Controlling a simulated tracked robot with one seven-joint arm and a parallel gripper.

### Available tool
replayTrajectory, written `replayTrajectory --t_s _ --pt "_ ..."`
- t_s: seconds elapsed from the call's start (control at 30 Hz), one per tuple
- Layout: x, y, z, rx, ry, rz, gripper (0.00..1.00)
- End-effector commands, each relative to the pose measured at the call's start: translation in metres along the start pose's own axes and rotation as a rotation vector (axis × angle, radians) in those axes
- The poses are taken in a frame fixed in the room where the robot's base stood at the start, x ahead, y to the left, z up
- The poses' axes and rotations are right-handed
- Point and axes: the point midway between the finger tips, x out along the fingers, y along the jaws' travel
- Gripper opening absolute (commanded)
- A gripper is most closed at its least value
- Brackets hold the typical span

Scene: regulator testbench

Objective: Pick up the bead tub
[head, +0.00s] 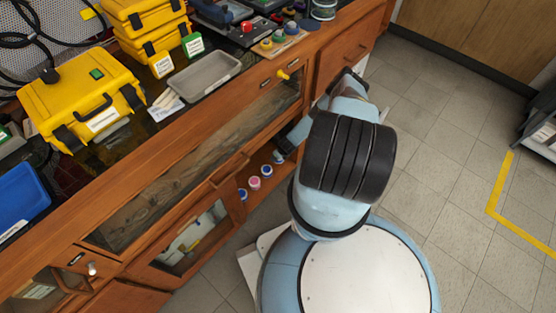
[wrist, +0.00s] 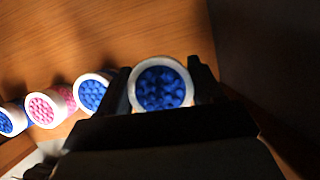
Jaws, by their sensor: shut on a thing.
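A small white-rimmed bead tub (wrist: 160,88) filled with blue beads sits between the two black fingers of my gripper (wrist: 165,85) in the wrist view. My gripper is shut on its sides, and the tub's open top faces the camera. In the head view my gripper (head: 281,150) reaches into the open shelf of the wooden bench, with the held tub (head: 278,158) partly hidden at its tip. I cannot tell whether the tub still touches the shelf.
Beside it stand a blue-bead tub (wrist: 93,93), a pink-bead tub (wrist: 46,106) and another blue-bead tub (wrist: 9,121). The wooden bench (head: 215,105) holds yellow cases (head: 85,95) and a grey tray (head: 204,75) on top.

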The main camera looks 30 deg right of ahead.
Motion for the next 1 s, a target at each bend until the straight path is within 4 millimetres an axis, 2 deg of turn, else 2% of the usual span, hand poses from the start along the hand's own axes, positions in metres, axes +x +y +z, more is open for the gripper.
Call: replayTrajectory --t_s 0.17,0.4,0.8,0.83,1.0 --pt "0.009 0.001 -0.004 -0.001 0.0 0.001 0.33" --pt "0.034 0.0 -0.014 -0.002 0.0 -0.001 0.33" --pt "0.039 -0.003 -0.015 -0.002 0.0 0.001 0.33" --pt "0.039 -0.003 -0.016 -0.003 0.0 0.001 0.67" --pt "0.039 -0.003 -0.016 -0.001 0.0 0.001 0.83"
